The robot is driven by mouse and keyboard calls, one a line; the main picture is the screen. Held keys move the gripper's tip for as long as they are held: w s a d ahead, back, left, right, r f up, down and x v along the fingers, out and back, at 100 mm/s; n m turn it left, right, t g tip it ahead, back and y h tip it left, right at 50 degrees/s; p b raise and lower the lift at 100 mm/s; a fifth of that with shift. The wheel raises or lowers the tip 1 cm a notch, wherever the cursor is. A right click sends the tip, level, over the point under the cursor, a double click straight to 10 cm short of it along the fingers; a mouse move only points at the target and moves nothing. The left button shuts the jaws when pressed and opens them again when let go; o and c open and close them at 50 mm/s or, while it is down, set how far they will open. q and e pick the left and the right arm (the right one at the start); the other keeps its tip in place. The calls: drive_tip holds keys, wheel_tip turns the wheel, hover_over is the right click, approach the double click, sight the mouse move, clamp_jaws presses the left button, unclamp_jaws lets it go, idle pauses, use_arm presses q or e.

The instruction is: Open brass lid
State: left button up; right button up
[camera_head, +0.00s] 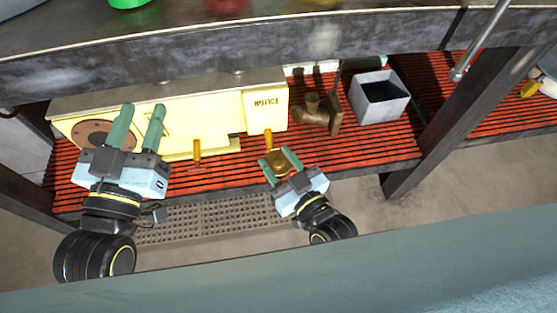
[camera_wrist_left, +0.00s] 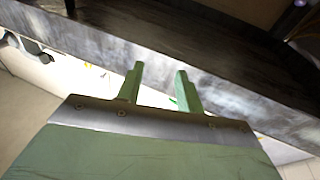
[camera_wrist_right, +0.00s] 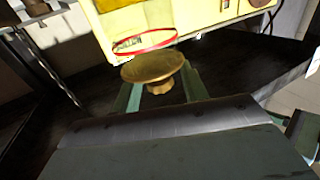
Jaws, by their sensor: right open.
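The brass lid (camera_wrist_right: 153,66) is a round disc with a short knob, seen close up in the right wrist view. It also shows in the head view (camera_head: 276,163), in front of the yellow housing (camera_head: 180,112). My right gripper (camera_head: 279,157) is open, with its fingers on either side of the lid's knob; I cannot tell if they touch it.
A brass valve-like fitting (camera_head: 314,113) and a grey open box (camera_head: 379,97) stand right of the housing on the red slatted shelf (camera_head: 372,145). A dark upper shelf edge (camera_head: 240,53) runs above. A steel post (camera_head: 449,120) stands at the right.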

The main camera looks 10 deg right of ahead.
clamp_jaws()
idle(0.4)
